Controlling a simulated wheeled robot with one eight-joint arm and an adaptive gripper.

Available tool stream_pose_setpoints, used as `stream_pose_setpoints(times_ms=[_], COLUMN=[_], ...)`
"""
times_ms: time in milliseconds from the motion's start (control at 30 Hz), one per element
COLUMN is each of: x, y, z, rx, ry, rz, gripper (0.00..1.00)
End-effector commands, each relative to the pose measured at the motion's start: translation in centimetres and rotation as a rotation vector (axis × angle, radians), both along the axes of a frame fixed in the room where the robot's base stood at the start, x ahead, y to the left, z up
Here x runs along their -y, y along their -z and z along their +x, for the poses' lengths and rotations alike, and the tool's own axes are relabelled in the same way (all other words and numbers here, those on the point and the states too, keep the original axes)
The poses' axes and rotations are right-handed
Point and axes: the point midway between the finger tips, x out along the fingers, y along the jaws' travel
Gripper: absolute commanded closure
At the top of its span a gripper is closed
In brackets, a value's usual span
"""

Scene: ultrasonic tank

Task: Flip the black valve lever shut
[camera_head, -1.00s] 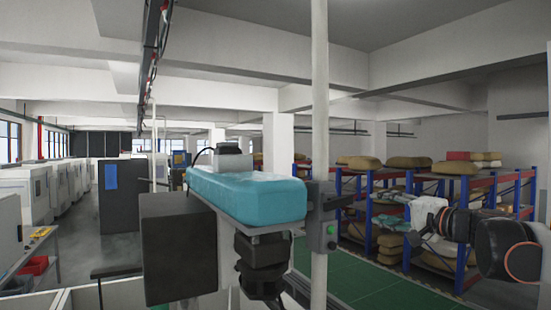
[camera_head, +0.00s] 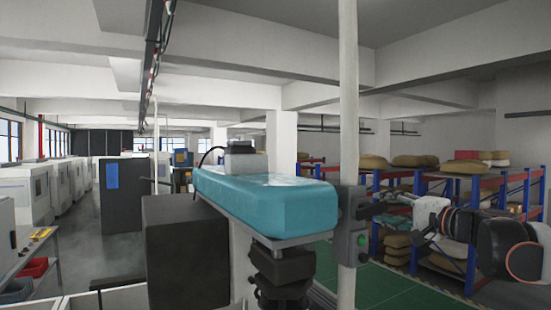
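A black lever (camera_head: 371,211) sticks out to the right from a dark grey box (camera_head: 350,232) on the white pole, beside the tank's right end. It looks roughly level; it is small, and I cannot tell its valve position. The teal tank (camera_head: 270,205) sits on a grey shelf left of the pole. My gripper (camera_head: 418,238) is at the right, at the end of my white and black arm.
The white pole (camera_head: 348,120) stands between tank and rack. Black fittings (camera_head: 280,272) hang under the tank. A dark cabinet (camera_head: 185,250) stands to its left. Blue and red racks (camera_head: 470,265) with tan sacks stand behind my arm. Green floor (camera_head: 385,288) shows clear below.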

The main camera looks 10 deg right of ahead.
Motion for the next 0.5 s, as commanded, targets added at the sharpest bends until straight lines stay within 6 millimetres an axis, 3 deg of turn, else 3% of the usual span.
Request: stream_pose_setpoints(times_ms=[33, 167, 500], x=[0.12, 0.11, 0.10], y=[0.01, 0.01, 0.60], z=[0.11, 0.11, 0.10], rx=[0.000, 0.000, -0.035], ry=[0.001, 0.001, 0.000], rz=[0.000, 0.000, 0.096], gripper=[0.73, 1.00, 1.00])
